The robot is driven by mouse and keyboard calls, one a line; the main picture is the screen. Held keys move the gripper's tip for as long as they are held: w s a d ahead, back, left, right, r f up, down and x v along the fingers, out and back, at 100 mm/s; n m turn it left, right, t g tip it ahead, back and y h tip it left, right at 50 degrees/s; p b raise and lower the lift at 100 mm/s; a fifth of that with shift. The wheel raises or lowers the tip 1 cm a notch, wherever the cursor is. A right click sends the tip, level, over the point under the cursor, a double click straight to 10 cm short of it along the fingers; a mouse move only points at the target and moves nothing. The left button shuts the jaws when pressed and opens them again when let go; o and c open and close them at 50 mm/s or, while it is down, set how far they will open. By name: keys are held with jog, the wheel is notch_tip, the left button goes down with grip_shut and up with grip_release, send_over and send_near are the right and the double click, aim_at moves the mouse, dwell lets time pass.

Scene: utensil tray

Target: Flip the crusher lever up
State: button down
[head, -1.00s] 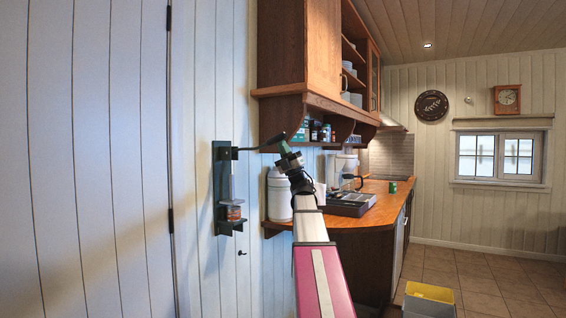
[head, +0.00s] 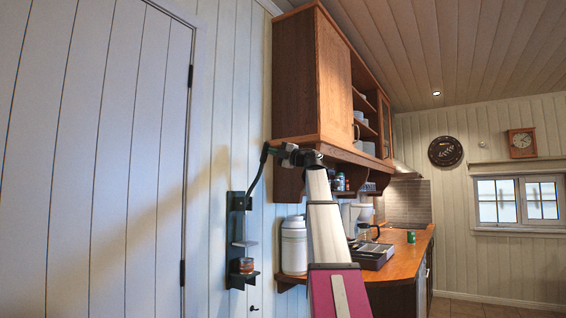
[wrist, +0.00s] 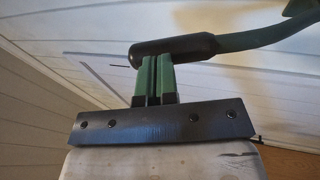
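The can crusher (head: 237,220) is a dark upright wall-mounted frame left of the counter in the head view. Its lever (head: 255,178) rises steeply from the top of the frame and bends right at its upper end. My gripper (head: 288,150) is at that upper end. In the wrist view, the lever's black handle grip (wrist: 175,49) lies across the tips of my gripper's green fingers (wrist: 155,68). The fingers are together, and the handle runs crosswise over them, not between them. A reddish can (head: 242,266) stands on the crusher's lower shelf.
A wooden wall cabinet (head: 296,80) hangs close to the right of my gripper. Below it, a white canister (head: 294,247) and a dark utensil tray (head: 372,254) stand on the wooden counter (head: 410,250). A panelled door (head: 110,150) is at the left.

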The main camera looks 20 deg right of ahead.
jog(key=d+r+x, duration=0.1)
jog(key=x, duration=0.7)
jog(key=shift+w+h, duration=0.3)
jog(key=shift+s+d+r, duration=0.1)
jog(key=shift+d+r, duration=0.05)
jog(key=shift+d, duration=0.1)
jog(key=shift+s, duration=0.1)
